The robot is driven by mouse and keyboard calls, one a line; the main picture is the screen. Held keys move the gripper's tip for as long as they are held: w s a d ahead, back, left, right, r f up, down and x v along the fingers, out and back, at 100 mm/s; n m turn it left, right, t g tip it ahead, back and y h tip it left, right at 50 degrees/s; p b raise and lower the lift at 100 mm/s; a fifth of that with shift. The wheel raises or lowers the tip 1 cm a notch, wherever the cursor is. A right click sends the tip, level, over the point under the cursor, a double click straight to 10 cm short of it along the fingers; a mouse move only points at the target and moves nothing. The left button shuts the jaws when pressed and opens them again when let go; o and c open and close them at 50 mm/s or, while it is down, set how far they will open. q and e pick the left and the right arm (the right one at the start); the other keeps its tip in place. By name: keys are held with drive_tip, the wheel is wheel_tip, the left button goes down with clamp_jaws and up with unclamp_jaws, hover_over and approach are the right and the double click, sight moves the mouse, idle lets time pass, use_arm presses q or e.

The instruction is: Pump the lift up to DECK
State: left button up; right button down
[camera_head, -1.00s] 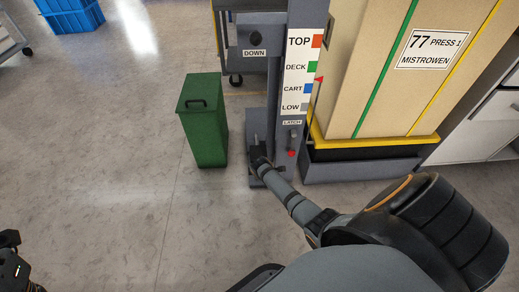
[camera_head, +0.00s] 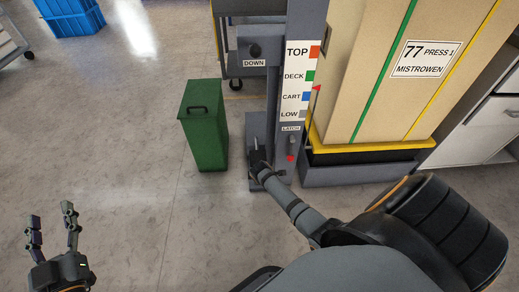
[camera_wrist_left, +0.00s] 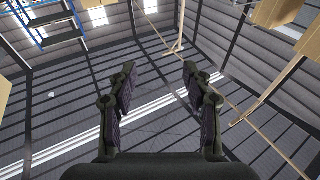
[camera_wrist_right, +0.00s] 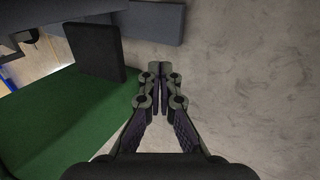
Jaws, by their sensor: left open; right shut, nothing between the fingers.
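The lift mast (camera_head: 297,120) stands at the centre of the head view. Its scale reads TOP, DECK (camera_head: 294,76), CART and LOW from top to bottom. A red pointer (camera_head: 316,88) sits at the scale's right edge, between the DECK and CART marks. My right gripper (camera_head: 258,160) is low at the lift's foot, mostly hidden by its own arm. In the right wrist view its fingers (camera_wrist_right: 160,75) are shut and empty, close to a dark flat plate (camera_wrist_right: 95,50); contact cannot be told. My left gripper (camera_head: 52,215) is open and empty, away from the lift.
A green bin (camera_head: 203,130) stands just left of the lift's foot. A DOWN knob (camera_head: 254,50) and a LATCH control (camera_head: 291,142) are on the lift. A large tan load marked PRESS 1 (camera_head: 390,70) stands at right.

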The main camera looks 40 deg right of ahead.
use_arm(q)
drive_tip(key=s+f+g, duration=0.2)
drive_tip(key=f+g, duration=0.1)
drive_tip(key=f, duration=0.4)
drive_tip(key=s+f+g+p, duration=0.1)
drive_tip(key=f+g, duration=0.3)
drive_tip(key=f, duration=0.4)
drive_tip(key=shift+s+d+f, duration=0.2)
drive_tip(key=shift+s+f, duration=0.05)
drive_tip(key=shift+s, duration=0.25)
use_arm(e)
drive_tip(key=shift+v, duration=1.3)
